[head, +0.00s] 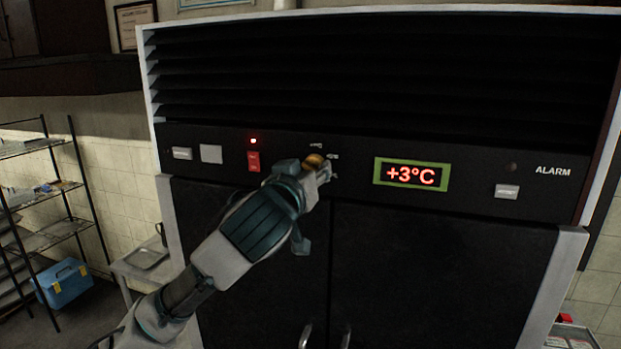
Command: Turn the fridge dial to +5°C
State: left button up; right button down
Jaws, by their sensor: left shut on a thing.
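The fridge (250,240) stands ahead with a dark control panel across its front. The display (410,174) on the panel reads +3°C in red. My left gripper (318,168) is at the panel, left of the display, shut on the dial (315,161). Only a small yellowish part of the dial shows; my gripper hides the rest. Small white marks show just above and right of the dial, too small to read. My right gripper is not in view.
A red switch (253,161) with a lit red light above it is left of the dial. A white button (507,191) sits below the ALARM label. A wire shelf (45,145) and a blue box (63,284) stand at the left.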

pick_arm(q)
jog(key=n+b, duration=0.4)
jog(key=n, duration=0.5)
jog(key=shift+r+n+b, duration=0.15)
jog(key=shift+n+b, duration=0.2)
jog(key=shift+n, duration=0.05)
dwell(0.4)
jog(key=o, duration=1.1)
jog(key=shift+d, duration=0.1)
jog(key=shift+o, duration=0.2)
jog(key=shift+w, duration=0.2)
